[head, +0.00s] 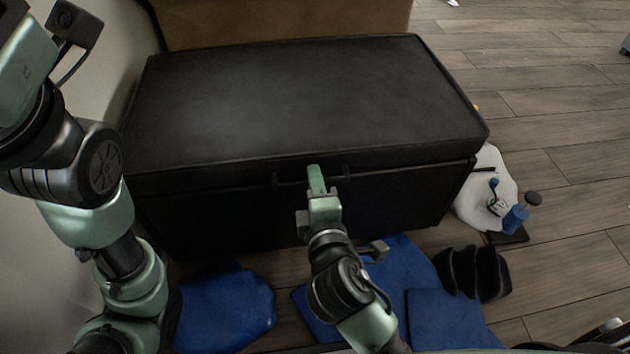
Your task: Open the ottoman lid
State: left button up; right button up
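The black ottoman (340,210) stands in front of me in the head view. Its padded lid (300,95) looks shut, level on the box. A dark handle (290,182) runs along the front edge of the lid. My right gripper (316,178) is at the middle of this handle, with its green finger at the lid's front edge. I cannot tell whether its fingers are closed on the handle. My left arm comes in at the left, and its gripper is outside the picture.
A pale wall (60,240) is close on the left, and a brown panel (280,20) stands behind the ottoman. At the right lie a white bag-like thing (475,209), a blue bottle (515,219) and dark curved pieces (472,273). Wooden floor (550,110) is mostly clear at the right.

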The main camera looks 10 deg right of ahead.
grip_shut()
jog(key=shift+f, duration=0.1)
dwell(1.2)
